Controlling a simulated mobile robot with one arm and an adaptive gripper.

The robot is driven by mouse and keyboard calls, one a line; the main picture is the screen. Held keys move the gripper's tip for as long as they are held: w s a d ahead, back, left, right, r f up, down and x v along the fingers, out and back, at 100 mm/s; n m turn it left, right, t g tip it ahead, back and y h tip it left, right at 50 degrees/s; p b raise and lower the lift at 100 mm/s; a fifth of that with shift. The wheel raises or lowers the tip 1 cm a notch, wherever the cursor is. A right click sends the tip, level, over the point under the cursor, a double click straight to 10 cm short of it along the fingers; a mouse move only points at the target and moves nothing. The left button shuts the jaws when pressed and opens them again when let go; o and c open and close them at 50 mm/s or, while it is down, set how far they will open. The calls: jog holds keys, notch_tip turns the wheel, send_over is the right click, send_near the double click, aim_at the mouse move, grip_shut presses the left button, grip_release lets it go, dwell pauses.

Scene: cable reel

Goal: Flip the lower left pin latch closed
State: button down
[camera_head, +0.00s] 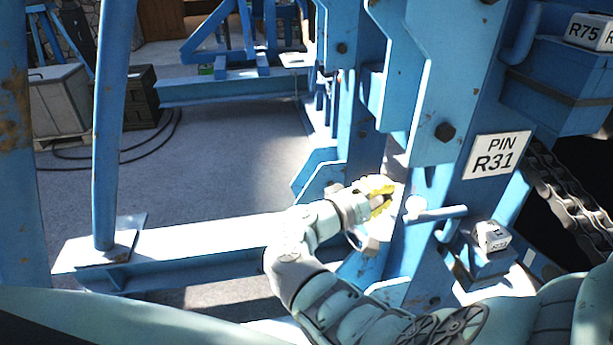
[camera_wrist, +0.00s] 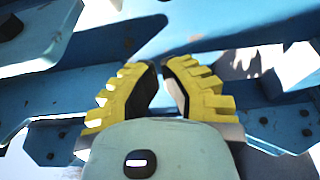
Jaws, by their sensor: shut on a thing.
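My gripper (camera_head: 383,195), with yellow ribbed fingers, is at the lower part of the blue reel frame, left of the PIN R31 label (camera_head: 497,154). In the wrist view my gripper (camera_wrist: 162,66) has its fingertips close together against a blue beam (camera_wrist: 190,35). It is shut on a part of the pin latch, which the fingers mostly hide. A light-blue pin handle (camera_head: 440,213) with a pale rounded end sticks out just right of my gripper. The latch's exact angle cannot be told.
A blue post (camera_head: 108,130) and a low blue beam (camera_head: 190,243) stand to the left. A small labelled block (camera_head: 491,236) and a heavy chain (camera_head: 570,190) are at the right. The grey floor (camera_head: 210,150) at the back left is mostly clear, with crates (camera_head: 58,100) beyond.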

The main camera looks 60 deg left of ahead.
jog(key=shift+s+d+p, duration=0.3)
jog(key=shift+d+p, duration=0.25)
jog(key=shift+d, duration=0.35)
jog(key=shift+s+d+p, duration=0.3)
jog(key=shift+d+p, duration=0.25)
jog(key=shift+d, duration=0.35)
jog(key=shift+d, duration=0.1)
jog(key=shift+s+d+n+y, duration=0.15)
jog(key=shift+d+n+y, duration=0.15)
jog(key=shift+y, duration=0.2)
